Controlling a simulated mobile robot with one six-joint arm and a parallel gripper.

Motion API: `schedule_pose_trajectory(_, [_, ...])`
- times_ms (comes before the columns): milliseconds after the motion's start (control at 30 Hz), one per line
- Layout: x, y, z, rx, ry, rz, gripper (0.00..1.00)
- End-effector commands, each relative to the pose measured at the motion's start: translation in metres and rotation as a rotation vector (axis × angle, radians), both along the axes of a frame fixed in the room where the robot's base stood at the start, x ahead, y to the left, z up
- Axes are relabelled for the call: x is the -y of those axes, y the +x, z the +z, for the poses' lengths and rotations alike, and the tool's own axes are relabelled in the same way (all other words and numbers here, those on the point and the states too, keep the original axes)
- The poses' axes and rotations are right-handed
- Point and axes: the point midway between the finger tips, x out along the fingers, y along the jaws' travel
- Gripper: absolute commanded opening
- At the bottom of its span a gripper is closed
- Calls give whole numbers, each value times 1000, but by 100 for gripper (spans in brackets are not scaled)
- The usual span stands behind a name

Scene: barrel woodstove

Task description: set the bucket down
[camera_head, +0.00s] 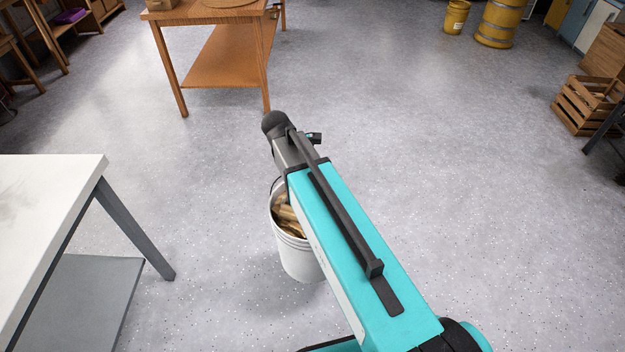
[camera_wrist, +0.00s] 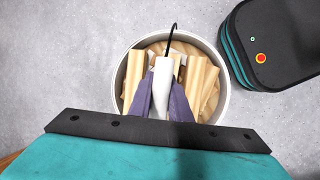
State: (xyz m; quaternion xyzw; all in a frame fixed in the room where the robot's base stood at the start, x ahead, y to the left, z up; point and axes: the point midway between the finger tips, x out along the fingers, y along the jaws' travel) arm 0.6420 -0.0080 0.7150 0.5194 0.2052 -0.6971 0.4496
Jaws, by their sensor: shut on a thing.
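The white bucket (camera_head: 298,258) is upright beneath my arm in the head view, partly covered by the arm. It also shows from above in the wrist view (camera_wrist: 118,82). Several pieces of split wood (camera_wrist: 204,82) fill it. My gripper (camera_wrist: 163,78) is shut on the white grip of the bucket's handle (camera_wrist: 162,92), above the wood. Part of the thin dark wire of the handle shows beyond the fingers. The arm hides the gripper in the head view. I cannot tell whether the bucket's bottom touches the floor.
Grey speckled floor (camera_head: 420,150) is open around the bucket. A white-topped table (camera_head: 50,190) stands at the left and a wooden table (camera_head: 215,70) stands ahead. A yellow barrel (camera_head: 499,22) and a yellow bucket (camera_head: 456,17) stand at the back.

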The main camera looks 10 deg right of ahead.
Motion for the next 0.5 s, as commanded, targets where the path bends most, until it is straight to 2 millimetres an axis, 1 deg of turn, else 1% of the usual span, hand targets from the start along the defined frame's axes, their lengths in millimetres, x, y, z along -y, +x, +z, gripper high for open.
schedule_pose_trajectory(33, [5, 1, 2, 3, -4, -5, 0])
schedule_pose_trajectory(167, [19, 3, 0, 4, -4, -19, 0])
schedule_pose_trajectory(267, [33, 5, -3, 2, -4, -32, 0])
schedule_pose_trajectory(500, [74, 8, -10, 3, -1, -70, 0])
